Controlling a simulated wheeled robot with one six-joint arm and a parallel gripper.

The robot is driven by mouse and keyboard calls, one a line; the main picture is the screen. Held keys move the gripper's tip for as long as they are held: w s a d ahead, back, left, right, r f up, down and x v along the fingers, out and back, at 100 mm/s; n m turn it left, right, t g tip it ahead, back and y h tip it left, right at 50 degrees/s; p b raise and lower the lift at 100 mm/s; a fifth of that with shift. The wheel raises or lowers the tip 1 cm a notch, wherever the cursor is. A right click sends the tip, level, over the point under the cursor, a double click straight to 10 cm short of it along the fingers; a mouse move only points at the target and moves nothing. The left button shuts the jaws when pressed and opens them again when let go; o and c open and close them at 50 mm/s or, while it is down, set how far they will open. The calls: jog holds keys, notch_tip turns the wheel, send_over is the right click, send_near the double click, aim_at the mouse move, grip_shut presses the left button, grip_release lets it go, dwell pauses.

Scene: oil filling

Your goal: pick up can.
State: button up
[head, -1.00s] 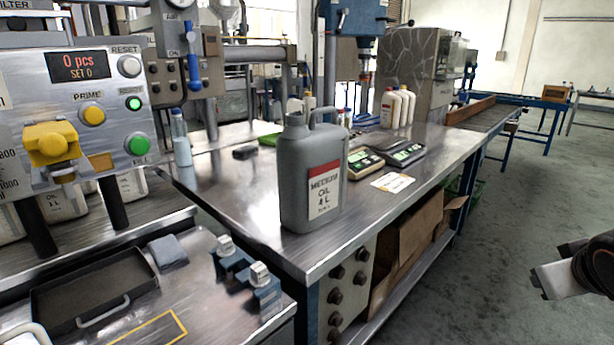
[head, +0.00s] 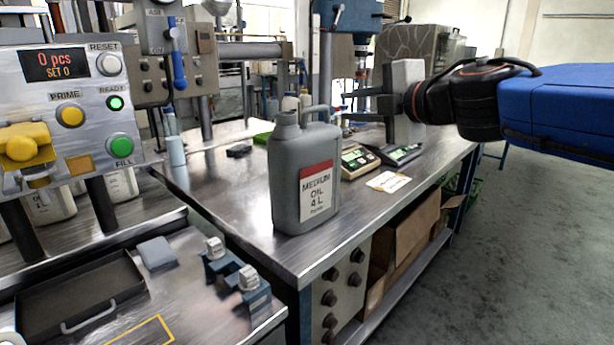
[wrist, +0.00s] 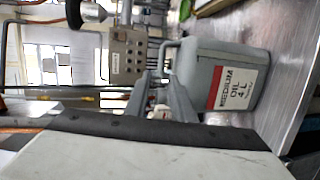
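The can (head: 291,170) is a grey jug with a red and white label reading MEDIUM OIL 4 L. It stands upright on the metal table (head: 230,205), near its front edge, with its cap at upper left and its handle at upper right. My gripper (head: 347,104) is to the right of the can at about the height of its handle in the head view, fingers pointing left. It is open and empty, apart from the can. In the wrist view the can (wrist: 243,60) appears sideways, right of my open fingers (wrist: 160,88).
Two scales (head: 358,162) and a paper card (head: 388,182) lie on the table right of the can. A control panel (head: 70,105) stands at left, above a bench with a black tray (head: 80,290) and blue clamps (head: 238,272). Floor at right is clear.

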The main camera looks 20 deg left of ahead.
aim_at(315, 109)
jog(key=x, duration=1.2)
jog(key=shift+s+a, duration=0.1)
jog(key=shift+s, duration=0.1)
jog(key=shift+f+x, duration=0.15)
jog(key=shift+x, duration=1.3)
jog(key=shift+f+x, duration=0.1)
jog(key=shift+x, duration=1.35)
jog(key=shift+c, duration=0.2)
grip_shut()
